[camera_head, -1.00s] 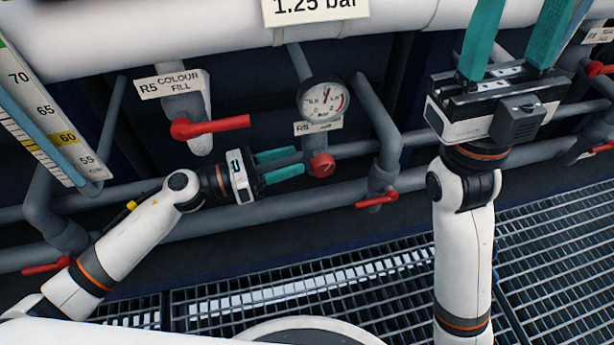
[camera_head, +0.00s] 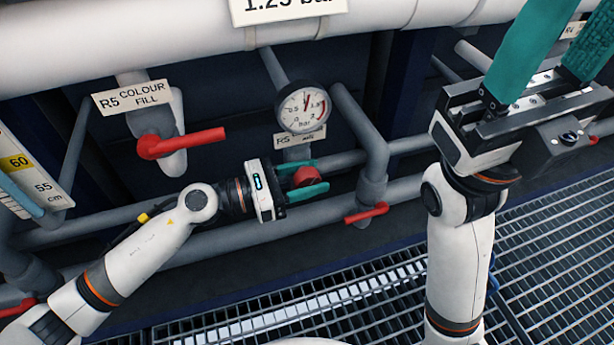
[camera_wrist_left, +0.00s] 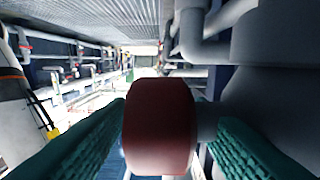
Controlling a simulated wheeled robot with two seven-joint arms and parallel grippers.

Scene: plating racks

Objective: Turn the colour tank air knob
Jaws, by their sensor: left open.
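The red air knob (camera_head: 306,177) sits on the pipework below the round pressure gauge (camera_head: 303,107) and its R5 label. My left gripper (camera_head: 308,180) is open with its teal fingers on either side of the knob. In the left wrist view the knob (camera_wrist_left: 160,127) fills the middle, between the two fingers (camera_wrist_left: 160,145); I cannot tell whether either finger touches it. My right gripper (camera_head: 545,60) is raised at the right, fingers pointing up and apart, with nothing seen between them.
A red-handled valve (camera_head: 180,143) is under the "R5 COLOUR FILL" label (camera_head: 133,97). Another red lever (camera_head: 366,212) is right of and below the knob. A level scale (camera_head: 30,175) stands at the left. Grey pipes run behind; metal grating (camera_head: 390,290) covers the floor.

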